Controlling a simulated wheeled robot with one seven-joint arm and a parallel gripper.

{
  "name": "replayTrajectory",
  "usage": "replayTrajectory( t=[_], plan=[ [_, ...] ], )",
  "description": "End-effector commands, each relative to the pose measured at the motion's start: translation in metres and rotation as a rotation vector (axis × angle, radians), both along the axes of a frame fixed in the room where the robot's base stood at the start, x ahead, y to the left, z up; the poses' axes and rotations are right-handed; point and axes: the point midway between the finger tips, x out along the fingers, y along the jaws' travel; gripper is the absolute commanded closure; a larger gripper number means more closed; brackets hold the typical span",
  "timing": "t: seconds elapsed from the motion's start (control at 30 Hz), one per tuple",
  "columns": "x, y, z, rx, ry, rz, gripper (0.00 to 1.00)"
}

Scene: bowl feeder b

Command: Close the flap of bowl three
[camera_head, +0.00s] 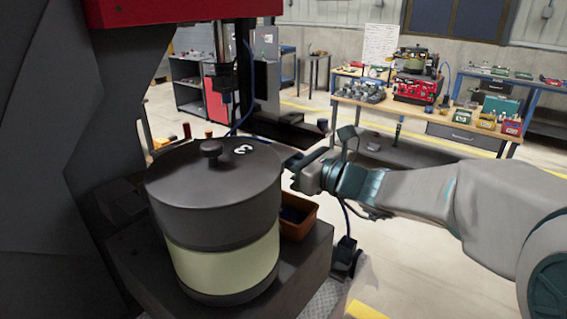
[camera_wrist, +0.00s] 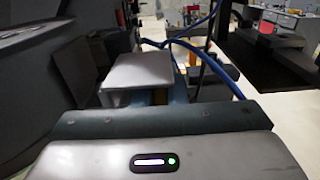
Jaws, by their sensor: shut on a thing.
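Bowl three (camera_head: 222,262) is a round drum with a dark upper wall and a pale yellow-green band. Its dark round flap (camera_head: 185,172) carries a black knob and a white 3, and looks level on the rim. My gripper (camera_head: 294,162) is at the right edge of the flap, level with its top, shut on a dark part at that edge. The fingertips and the exact grip are hard to make out. In the wrist view, the grey and teal gripper housing fills the bottom, and the flap cannot be made out clearly.
An orange bin (camera_head: 299,217) sits right of the bowl, below my gripper. A dark machine column (camera_head: 60,130) stands close on the left, with a red part (camera_head: 140,12) above. A blue hose (camera_wrist: 185,35) crosses the wrist view. Workbenches (camera_head: 430,122) stand far back, beyond open floor.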

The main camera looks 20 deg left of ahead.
Motion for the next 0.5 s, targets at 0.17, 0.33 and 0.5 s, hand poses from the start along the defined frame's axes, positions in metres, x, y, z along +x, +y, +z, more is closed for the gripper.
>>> replayTrajectory(
  t=[0.17,0.33,0.5],
  plan=[
    [0.0,0.0,-0.001,-0.044,-0.118,-0.001,1.0],
    [-0.002,0.0,0.004,-0.104,-0.262,-0.002,1.0],
    [-0.005,0.002,0.011,-0.166,-0.411,-0.002,1.0]
  ],
)
